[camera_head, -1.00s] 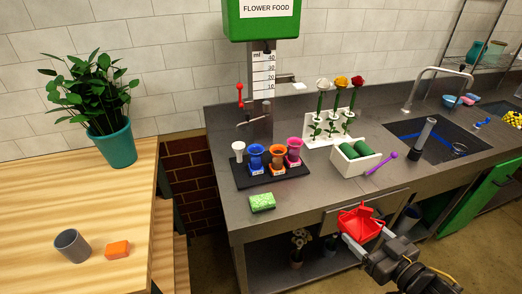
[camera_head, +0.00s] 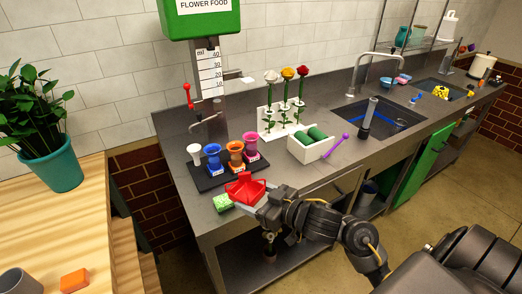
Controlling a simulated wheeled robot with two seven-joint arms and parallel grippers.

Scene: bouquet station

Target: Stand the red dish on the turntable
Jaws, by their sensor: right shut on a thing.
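The red dish (camera_head: 246,186) is an angular, open red piece with raised sides. My right gripper (camera_head: 262,201) is shut on the near side of the dish and holds it over the counter's front part, just right of a green sponge (camera_head: 223,202). I cannot tell how far the dish is above the counter. My wrist hides part of the counter edge. I cannot make out a turntable in this view. My left gripper is not in view.
A black tray (camera_head: 207,182) holding a white cup and several coloured vases stands behind the dish. A white box (camera_head: 309,150) with green rolls and a purple tool (camera_head: 337,146) lie to the right. A flower rack (camera_head: 280,130) and sink (camera_head: 385,122) are farther back.

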